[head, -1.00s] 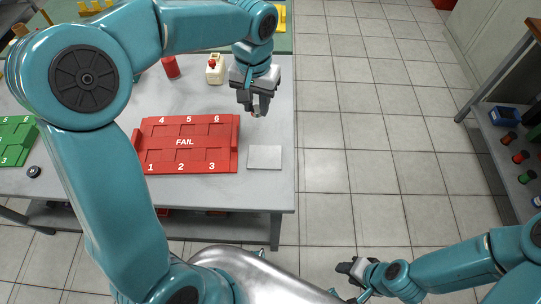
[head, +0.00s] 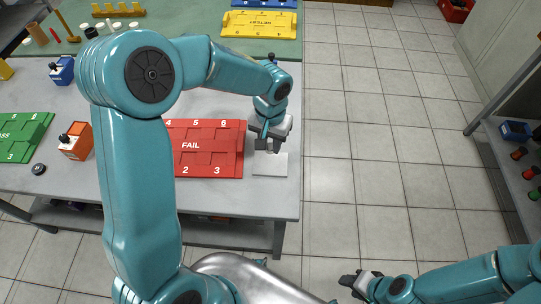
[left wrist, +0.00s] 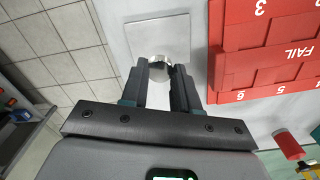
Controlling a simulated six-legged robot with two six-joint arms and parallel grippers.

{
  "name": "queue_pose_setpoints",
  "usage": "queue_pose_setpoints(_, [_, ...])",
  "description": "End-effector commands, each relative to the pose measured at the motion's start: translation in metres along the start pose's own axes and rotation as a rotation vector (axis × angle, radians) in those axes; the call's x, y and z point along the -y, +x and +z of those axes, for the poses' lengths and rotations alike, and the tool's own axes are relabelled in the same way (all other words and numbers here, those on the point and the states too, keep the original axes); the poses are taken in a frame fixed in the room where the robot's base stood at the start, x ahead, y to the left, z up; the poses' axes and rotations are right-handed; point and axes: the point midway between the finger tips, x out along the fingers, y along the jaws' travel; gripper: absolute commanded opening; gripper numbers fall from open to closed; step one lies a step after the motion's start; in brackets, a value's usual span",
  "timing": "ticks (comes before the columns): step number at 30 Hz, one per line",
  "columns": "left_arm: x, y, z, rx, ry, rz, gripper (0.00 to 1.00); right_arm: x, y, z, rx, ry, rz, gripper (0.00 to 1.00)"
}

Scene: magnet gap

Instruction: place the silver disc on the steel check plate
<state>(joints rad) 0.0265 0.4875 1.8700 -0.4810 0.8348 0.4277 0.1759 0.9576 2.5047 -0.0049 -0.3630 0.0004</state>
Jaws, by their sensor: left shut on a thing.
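My left gripper (head: 267,147) points down just over the far edge of the steel check plate (head: 270,166), a pale flat square near the table's right edge. In the left wrist view, its fingers are shut on the shiny silver disc (left wrist: 160,64), which shows between the fingertips. The steel check plate (left wrist: 186,38) lies behind the disc in that view, and the disc overlaps its edge. I cannot tell whether the disc touches the plate. My right gripper (head: 349,284) is low over the floor, away from the table; its jaws are too small to read.
The red FAIL tray (head: 222,143) lies just left of the plate. A green tray (head: 25,132), an orange container (head: 75,141) and a small black round thing (head: 39,169) are farther left. A yellow tray (head: 258,24) is at the back.

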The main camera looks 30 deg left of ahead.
Motion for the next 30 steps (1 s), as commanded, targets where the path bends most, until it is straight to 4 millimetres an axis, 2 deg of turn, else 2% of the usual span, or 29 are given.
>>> queue_pose_setpoints(1, [0.000,0.010,0.001,0.004,0.001,0.000,0.03,0.000,0.000,0.000,0.000,0.000,0.000,0.43])
queue_pose_setpoints(7, [0.000,0.030,0.000,0.003,0.000,0.000,0.03,0.000,0.001,0.000,0.000,0.000,0.000,0.43])
queue_pose_setpoints(13, [0.000,0.062,0.000,0.003,0.001,0.000,0.03,-0.001,0.002,0.000,0.000,0.000,0.000,0.43])
queue_pose_setpoints(27, [0.000,0.072,0.000,-0.001,0.000,0.000,0.03,-0.003,0.007,0.000,0.000,0.000,0.000,0.43])
queue_pose_setpoints(28, [0.000,0.070,0.000,0.000,0.000,0.000,0.40,-0.002,0.005,0.000,0.000,0.000,0.000,0.43])
queue_pose_setpoints(30, [0.000,0.070,0.000,0.000,0.000,0.000,0.55,-0.002,0.005,0.000,0.000,0.000,0.000,0.43])
